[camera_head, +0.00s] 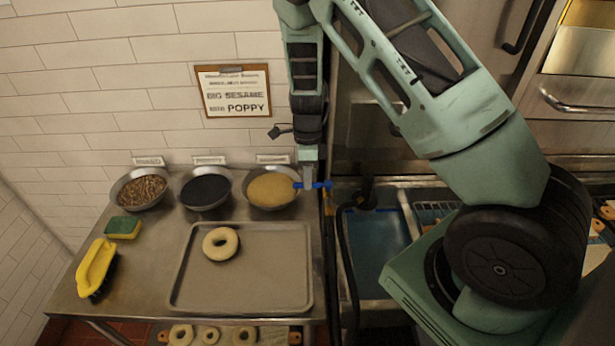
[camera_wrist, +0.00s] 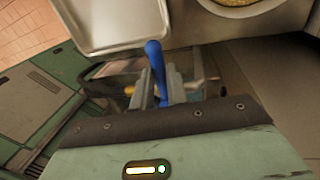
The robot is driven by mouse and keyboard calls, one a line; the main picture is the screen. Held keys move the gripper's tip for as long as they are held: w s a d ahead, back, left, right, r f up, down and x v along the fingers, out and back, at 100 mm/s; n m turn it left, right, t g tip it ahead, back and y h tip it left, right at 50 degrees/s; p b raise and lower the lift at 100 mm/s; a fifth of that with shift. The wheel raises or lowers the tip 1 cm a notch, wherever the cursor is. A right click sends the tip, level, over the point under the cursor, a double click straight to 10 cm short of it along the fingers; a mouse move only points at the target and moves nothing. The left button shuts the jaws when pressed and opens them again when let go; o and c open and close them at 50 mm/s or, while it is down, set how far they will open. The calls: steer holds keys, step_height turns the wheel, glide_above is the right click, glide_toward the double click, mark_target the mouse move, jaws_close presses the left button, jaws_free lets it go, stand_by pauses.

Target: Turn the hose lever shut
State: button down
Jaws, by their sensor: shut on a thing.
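The hose lever (camera_head: 314,185) is a blue handle lying across the top of the hose fitting, at the right edge of the steel table. In the wrist view the blue lever (camera_wrist: 155,58) sticks out between the fingers. My gripper (camera_head: 308,181) points down over it and is shut on it; in the wrist view my gripper (camera_wrist: 160,88) shows one finger on each side of the lever. A yellow brass-coloured fitting (camera_head: 328,198) sits just below the lever, above the dark hose (camera_head: 346,260). The lower part of the valve is partly hidden by the fingers in the wrist view.
Bowls of seeds (camera_head: 141,188), poppy (camera_head: 206,191) and sesame (camera_head: 271,187) stand along the wall. A tray (camera_head: 270,290) holds one bagel (camera_head: 221,243). A sponge (camera_head: 123,227) and yellow brush (camera_head: 96,266) lie left. A blue water basin (camera_head: 378,245) is right of the hose.

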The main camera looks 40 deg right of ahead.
steer(key=shift+w+r, duration=0.1)
steer(key=c, duration=1.4)
jaws_free()
steer(key=w+r+b, duration=0.1)
steer(key=r, duration=0.4)
steer(key=d+r+b, duration=0.1)
steer(key=r, duration=0.5)
steer(key=w+d+r+b, duration=0.1)
steer(key=r+b, duration=0.1)
steer(key=r, duration=0.4)
steer(key=shift+w, duration=0.35)
